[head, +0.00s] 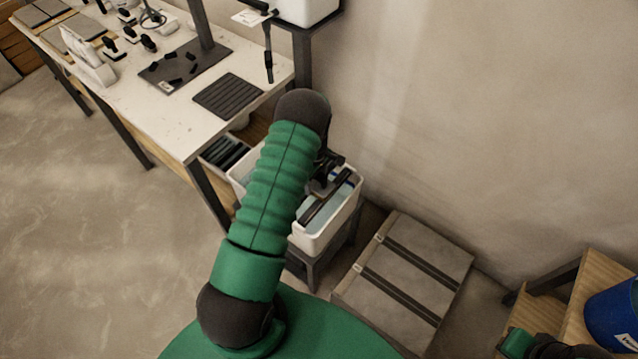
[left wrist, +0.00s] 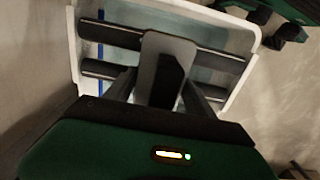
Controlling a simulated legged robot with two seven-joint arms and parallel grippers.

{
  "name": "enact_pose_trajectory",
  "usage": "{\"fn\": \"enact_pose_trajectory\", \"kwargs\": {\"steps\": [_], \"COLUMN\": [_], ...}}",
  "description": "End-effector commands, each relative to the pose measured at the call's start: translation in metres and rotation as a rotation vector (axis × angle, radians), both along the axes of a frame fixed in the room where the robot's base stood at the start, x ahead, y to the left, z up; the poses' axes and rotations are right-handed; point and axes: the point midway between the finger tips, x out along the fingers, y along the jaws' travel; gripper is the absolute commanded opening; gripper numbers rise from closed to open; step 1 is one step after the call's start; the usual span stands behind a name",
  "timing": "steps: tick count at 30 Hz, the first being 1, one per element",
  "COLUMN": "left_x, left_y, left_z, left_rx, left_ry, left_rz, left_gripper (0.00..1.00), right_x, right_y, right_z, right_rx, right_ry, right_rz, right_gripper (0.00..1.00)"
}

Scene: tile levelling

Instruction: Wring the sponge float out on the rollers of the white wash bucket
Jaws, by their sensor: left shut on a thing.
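The white wash bucket (head: 336,232) stands on a low dark stand beside the table, with pale bluish water in it. Its dark rollers (left wrist: 215,55) cross the opening in the left wrist view, where the bucket's white rim (left wrist: 254,58) also shows. My left gripper (head: 325,172) is over the bucket, partly hidden by my green arm. In the left wrist view it is shut on the sponge float (left wrist: 178,47), by its dark handle. The float's grey plate lies over the rollers; its sponge side is hidden, so I cannot tell whether it touches them. My right gripper's jaws are out of view.
A work table (head: 130,100) with a dark ribbed mat (head: 228,96) and small tools is at the left. Strapped grey tile boxes (head: 415,265) lie right of the bucket. A blue bucket (head: 612,315) stands on a wooden shelf at lower right. The wall is close behind.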

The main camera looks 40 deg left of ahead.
Motion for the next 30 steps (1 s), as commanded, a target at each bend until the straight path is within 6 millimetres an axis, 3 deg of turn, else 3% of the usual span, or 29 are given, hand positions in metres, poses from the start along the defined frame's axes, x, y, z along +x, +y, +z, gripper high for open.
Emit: {"fn": "enact_pose_trajectory", "kwargs": {"steps": [13,30], "left_x": [-0.002,0.001], "left_y": [0.019,-0.007], "left_z": [-0.001,0.0], "left_rx": [0.0,-0.001], "left_ry": [0.0,0.0], "left_rz": [-0.001,-0.002], "left_gripper": [0.11,0.11], "right_x": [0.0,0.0], "right_y": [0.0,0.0], "right_z": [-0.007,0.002], "right_rx": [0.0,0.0], "right_ry": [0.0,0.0], "right_rz": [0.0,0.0], "right_gripper": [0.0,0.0]}}
